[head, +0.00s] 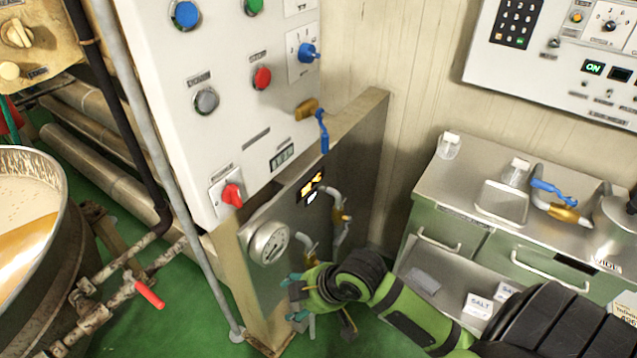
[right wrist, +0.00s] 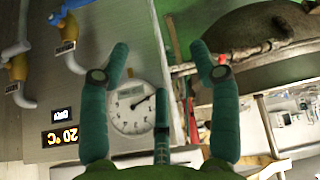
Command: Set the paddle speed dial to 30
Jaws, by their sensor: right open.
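I cannot read which control is the paddle speed dial. A blue knob (head: 307,53) sits on a marked plate at the white cabinet's right edge. A black knob (head: 611,26) sits on a marked plate on the wall panel, and a cream knob (head: 16,34) is on the yellowish box at upper left. My right gripper (head: 292,298) is open and empty, low in front of the steel panel, below and apart from these knobs. In the right wrist view its fingers (right wrist: 160,58) are spread, with a round gauge (right wrist: 132,108) behind them. My left gripper is not in view.
A gauge (head: 269,243) and pipes are near my right gripper. A kettle (head: 62,190) stands left, a steel counter (head: 455,185) right.

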